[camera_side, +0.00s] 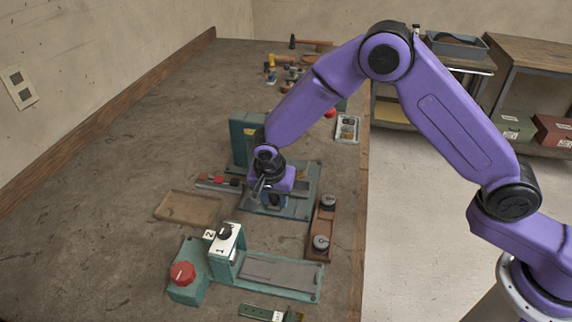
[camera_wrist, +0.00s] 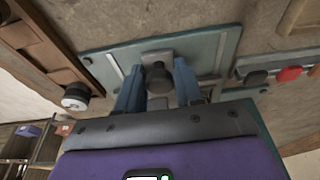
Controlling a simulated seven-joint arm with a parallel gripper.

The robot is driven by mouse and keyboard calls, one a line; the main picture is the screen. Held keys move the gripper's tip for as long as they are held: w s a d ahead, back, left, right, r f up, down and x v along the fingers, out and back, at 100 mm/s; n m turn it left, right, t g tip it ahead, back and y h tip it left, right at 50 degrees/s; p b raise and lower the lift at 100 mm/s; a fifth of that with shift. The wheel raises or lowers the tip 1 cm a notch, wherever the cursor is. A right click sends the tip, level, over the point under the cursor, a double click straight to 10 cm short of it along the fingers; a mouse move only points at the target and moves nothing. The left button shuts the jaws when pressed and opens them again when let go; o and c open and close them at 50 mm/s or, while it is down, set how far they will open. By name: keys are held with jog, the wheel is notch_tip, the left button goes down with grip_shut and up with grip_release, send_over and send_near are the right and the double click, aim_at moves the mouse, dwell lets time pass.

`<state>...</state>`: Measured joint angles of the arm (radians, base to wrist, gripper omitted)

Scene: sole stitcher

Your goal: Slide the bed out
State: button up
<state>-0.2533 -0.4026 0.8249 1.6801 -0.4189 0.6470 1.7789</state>
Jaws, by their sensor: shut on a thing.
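A teal machine with an upright column (camera_side: 244,137) and a flat base plate (camera_side: 302,210) stands mid-table in the side view. My gripper (camera_side: 270,198) is low over that base. In the wrist view my gripper's blue fingers (camera_wrist: 158,90) are shut on a dark round knob (camera_wrist: 158,80). The knob stands on a small grey plate (camera_wrist: 178,47), which lies on the teal base (camera_wrist: 108,62). I take this plate and knob to be the bed. My gripper and wrist hide most of it in the side view.
In front stands another teal machine with a red knob (camera_side: 182,273) and white head (camera_side: 226,242). A brown rack with round pieces (camera_side: 324,222) is to the right. A wooden tray (camera_side: 187,208) and a strip with a red block (camera_side: 218,181) lie left. Tools (camera_side: 290,70) lie at the back.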

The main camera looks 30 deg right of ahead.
jog(key=shift+s+a, duration=0.25)
jog(key=shift+a, duration=0.05)
jog(key=shift+s, duration=0.1)
jog(key=shift+s+a, duration=1.3)
jog(key=shift+a, duration=0.05)
jog(key=o, duration=0.6)
notch_tip(320, 180, up, 6)
jog(key=shift+r, duration=0.25)
dwell(0.4)
